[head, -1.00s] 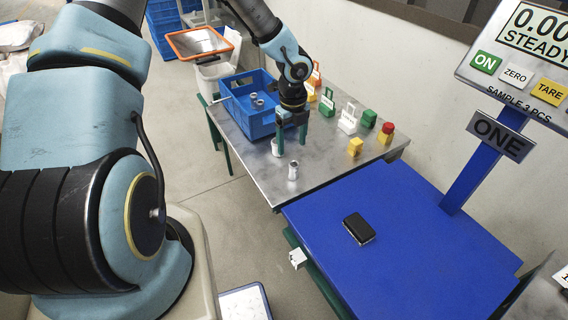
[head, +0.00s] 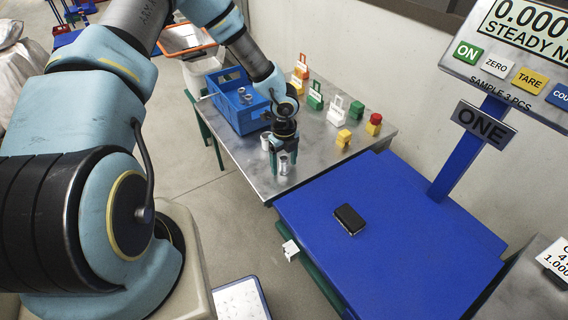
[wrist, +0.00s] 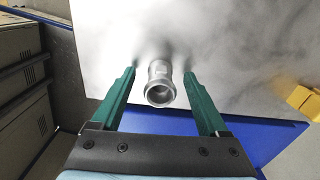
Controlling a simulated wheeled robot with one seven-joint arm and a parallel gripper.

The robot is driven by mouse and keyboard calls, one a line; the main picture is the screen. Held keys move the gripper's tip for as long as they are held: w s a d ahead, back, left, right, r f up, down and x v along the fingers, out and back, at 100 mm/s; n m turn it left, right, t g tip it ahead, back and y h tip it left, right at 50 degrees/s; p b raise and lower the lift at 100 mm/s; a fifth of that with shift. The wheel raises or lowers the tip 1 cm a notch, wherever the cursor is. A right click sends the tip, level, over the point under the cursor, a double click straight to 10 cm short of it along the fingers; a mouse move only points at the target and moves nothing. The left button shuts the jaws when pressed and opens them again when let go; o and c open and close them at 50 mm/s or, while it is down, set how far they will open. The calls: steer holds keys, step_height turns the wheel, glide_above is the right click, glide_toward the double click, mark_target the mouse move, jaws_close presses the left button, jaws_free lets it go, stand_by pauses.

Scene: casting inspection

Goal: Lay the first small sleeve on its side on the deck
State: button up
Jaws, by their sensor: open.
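A small silver sleeve (head: 284,168) stands upright near the front edge of the steel table. In the wrist view the sleeve (wrist: 159,86) shows its open round end toward me. My gripper (head: 284,158) is over it, pointing down. Its green fingers (wrist: 160,72) are open, one on each side of the sleeve, with visible gaps. The blue deck (head: 420,235) under the display marked ONE lies to the right of the table. A black box-like object (head: 349,218) lies on it; the rest of its top is bare.
Another silver piece (head: 265,141) stands just behind my gripper. A blue crate (head: 227,108) on the table holds small metal parts. Green, white, yellow and red-topped blocks (head: 343,138) stand along the table's back. The display post (head: 462,150) rises at the deck's far side.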

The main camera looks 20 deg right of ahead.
jaws_close()
stand_by(0.6)
